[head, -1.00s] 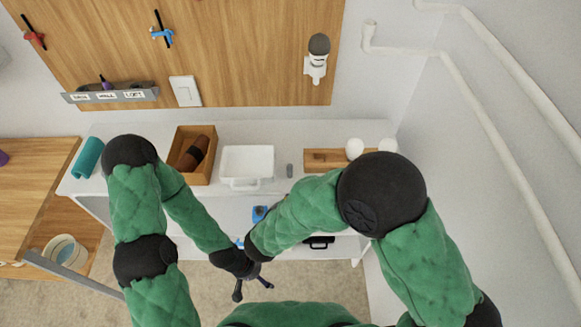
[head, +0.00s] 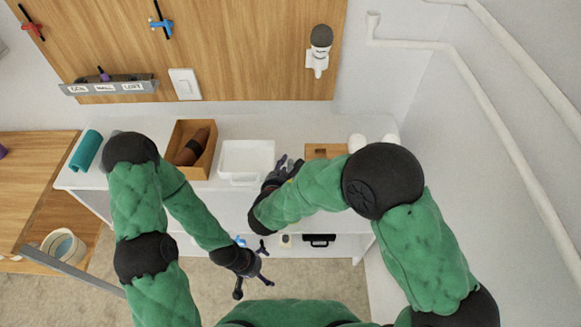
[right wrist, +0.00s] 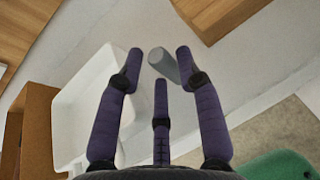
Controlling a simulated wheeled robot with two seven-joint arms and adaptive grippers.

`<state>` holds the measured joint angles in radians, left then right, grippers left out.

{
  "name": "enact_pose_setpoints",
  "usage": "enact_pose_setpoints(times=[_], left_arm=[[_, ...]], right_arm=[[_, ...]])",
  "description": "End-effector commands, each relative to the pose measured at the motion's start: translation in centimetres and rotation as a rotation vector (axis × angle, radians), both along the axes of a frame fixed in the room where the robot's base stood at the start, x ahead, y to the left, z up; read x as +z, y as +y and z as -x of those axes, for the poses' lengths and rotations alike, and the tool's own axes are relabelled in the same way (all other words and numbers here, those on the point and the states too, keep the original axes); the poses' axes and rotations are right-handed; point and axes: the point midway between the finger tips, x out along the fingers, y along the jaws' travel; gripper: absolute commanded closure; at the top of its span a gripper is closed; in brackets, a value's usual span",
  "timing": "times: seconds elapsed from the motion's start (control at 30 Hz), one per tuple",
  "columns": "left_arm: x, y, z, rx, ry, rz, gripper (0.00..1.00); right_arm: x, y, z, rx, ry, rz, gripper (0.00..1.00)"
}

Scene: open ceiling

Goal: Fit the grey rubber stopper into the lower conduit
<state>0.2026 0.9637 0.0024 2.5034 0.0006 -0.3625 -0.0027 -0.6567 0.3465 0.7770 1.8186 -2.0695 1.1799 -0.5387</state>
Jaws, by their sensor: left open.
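The grey stopper (right wrist: 163,64) stands on the white counter and shows in the right wrist view between the fingertips of my right gripper (right wrist: 160,65). The fingers are spread around it, and it looks very close to the right-hand finger; I cannot tell whether they touch. In the head view my right gripper (head: 285,168) is over the counter beside the white bin, and its fingers hide most of the stopper. The lower conduit (head: 481,98) is a white pipe along the right wall, with a short upturned end (head: 373,22). My left gripper (head: 253,275) is open and empty in front of the counter.
A white bin (head: 234,178) and a wooden box (head: 206,171) holding a brown item stand left of the stopper. A wooden block (head: 325,151) and white round things (head: 357,142) are to its right. Another white pipe (head: 530,75) runs above the lower conduit.

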Motion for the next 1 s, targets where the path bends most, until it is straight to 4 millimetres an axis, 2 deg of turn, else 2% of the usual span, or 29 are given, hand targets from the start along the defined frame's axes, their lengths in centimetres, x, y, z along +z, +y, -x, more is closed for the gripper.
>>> enact_pose_setpoints(times=[0.17, 0.43, 0.47, 0.53, 0.57, 1.0], left_arm=[[-0.5, 0.0, 0.0, 0.000, 0.000, 0.000, 0.00], [-0.5, 0.0, 0.0, 0.000, 0.000, 0.000, 0.00], [-0.5, 0.0, 0.0, 0.000, 0.000, 0.000, 0.00], [-0.5, 0.0, 0.0, 0.000, 0.000, 0.000, 0.00], [-0.5, 0.0, 0.0, 0.000, 0.000, 0.000, 0.00], [-0.4, 0.0, 0.0, 0.000, 0.000, 0.000, 0.00]], right_arm=[[-0.8, -0.5, -1.8, -0.001, 0.000, -0.001, 0.64], [-0.9, -0.5, -2.0, 0.000, 0.000, 0.000, 0.64], [-0.9, -0.5, -2.0, 0.000, 0.000, 0.000, 0.67], [-0.9, -0.5, -2.0, 0.000, 0.000, 0.000, 0.86], [-0.9, -0.5, -2.0, 0.000, 0.000, 0.000, 0.90], [-0.6, -0.5, -2.0, 0.000, 0.000, -0.001, 0.91]])
